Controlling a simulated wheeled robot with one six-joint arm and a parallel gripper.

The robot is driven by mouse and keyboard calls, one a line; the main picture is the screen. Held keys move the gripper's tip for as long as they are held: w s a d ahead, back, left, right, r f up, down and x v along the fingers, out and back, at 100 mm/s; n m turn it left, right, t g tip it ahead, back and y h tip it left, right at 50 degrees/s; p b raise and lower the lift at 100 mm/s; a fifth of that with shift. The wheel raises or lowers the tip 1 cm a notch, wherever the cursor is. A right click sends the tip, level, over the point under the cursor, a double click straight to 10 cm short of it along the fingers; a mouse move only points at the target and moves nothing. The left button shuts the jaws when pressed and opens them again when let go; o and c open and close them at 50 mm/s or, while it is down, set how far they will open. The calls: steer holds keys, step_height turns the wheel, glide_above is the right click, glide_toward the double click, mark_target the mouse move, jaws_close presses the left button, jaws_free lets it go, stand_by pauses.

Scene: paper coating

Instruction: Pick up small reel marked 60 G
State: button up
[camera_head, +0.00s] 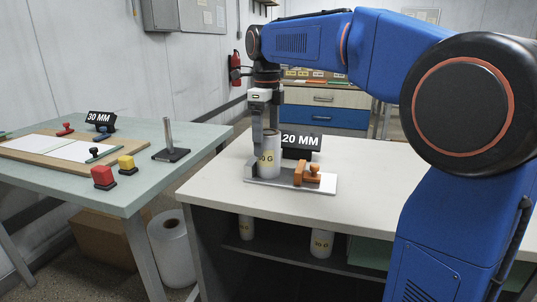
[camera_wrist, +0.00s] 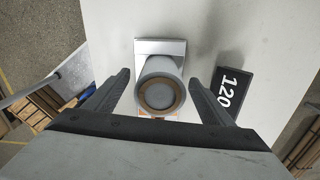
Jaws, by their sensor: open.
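A small upright whitish reel (camera_head: 270,152) stands on a grey metal stand with a flat plate (camera_head: 322,184) on the white table. Its label is partly hidden by a finger; only "0 G" reads. My gripper (camera_head: 265,128) hangs over the reel from above, pointing down. In the wrist view, the reel's round end with a brown core (camera_wrist: 158,95) sits between the two open fingers of my gripper (camera_wrist: 159,80), with gaps on both sides. More reels stand on the shelf below, one at the left (camera_head: 246,228) and one further right (camera_head: 321,243); their labels are too small to read surely.
An orange-brown block (camera_head: 306,176) sits on the stand beside the reel. A black "120 MM" sign (camera_head: 301,141) stands close behind, right of the fingers in the wrist view. The white table's right part is clear. A green table (camera_head: 200,133) with tools stands at left.

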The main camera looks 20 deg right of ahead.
mark_target(268, 153)
steer(key=f, duration=0.4)
steer(key=shift+s+d+f, duration=0.1)
steer(key=shift+d+f, duration=0.1)
steer(key=shift+f, duration=0.2)
steer(key=shift+c, duration=0.2)
steer(key=c, duration=1.3)
steer(key=shift+r, duration=0.15)
